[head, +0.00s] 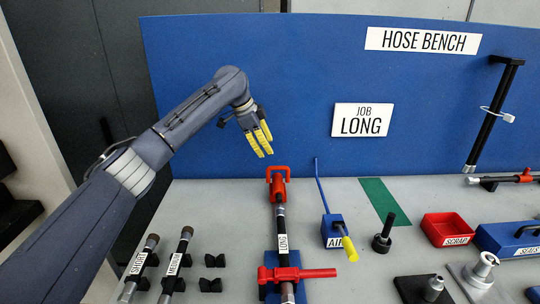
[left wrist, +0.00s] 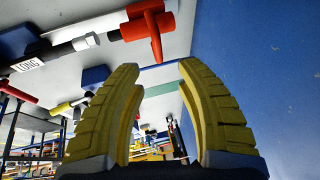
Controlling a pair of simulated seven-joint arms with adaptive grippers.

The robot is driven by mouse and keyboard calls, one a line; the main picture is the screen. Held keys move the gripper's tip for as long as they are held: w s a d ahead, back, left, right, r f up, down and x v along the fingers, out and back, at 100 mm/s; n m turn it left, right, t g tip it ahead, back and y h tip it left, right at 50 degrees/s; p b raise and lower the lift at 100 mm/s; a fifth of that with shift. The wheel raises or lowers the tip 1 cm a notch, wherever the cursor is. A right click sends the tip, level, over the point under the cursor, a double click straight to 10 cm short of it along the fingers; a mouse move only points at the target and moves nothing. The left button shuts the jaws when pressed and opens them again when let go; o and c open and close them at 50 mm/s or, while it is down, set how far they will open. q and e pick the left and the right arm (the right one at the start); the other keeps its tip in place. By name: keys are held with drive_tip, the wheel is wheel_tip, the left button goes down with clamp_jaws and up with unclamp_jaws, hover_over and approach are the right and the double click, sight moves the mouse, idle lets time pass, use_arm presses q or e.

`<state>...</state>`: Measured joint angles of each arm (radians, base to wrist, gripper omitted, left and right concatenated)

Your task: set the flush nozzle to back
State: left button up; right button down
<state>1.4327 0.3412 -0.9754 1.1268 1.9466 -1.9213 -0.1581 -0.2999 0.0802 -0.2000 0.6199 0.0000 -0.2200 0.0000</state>
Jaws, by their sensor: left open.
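No part is labelled as the flush nozzle, so I cannot tell for certain which one it is. A red fitting with a loop-shaped handle (head: 278,182) stands at the back end of the hose labelled LONG (head: 282,232); a red fitting also shows in the left wrist view (left wrist: 148,26). A blue block with a yellow nozzle (head: 348,247) and a blue line stands to its right, its label partly hidden. My left gripper (head: 260,140) is open and empty, above and behind the red fitting, in front of the blue panel. My right gripper is not in view.
A red clamp with a side lever (head: 305,273) sits at the hose's front. Short and medium hoses (head: 180,262) lie at left. A black post (head: 384,236), a red scrap tray (head: 446,241) and a blue seals box (head: 490,238) stand right. The blue panel (head: 250,60) bounds the back.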

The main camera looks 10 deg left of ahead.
use_arm(q)
drive_tip(key=shift+v, duration=1.15)
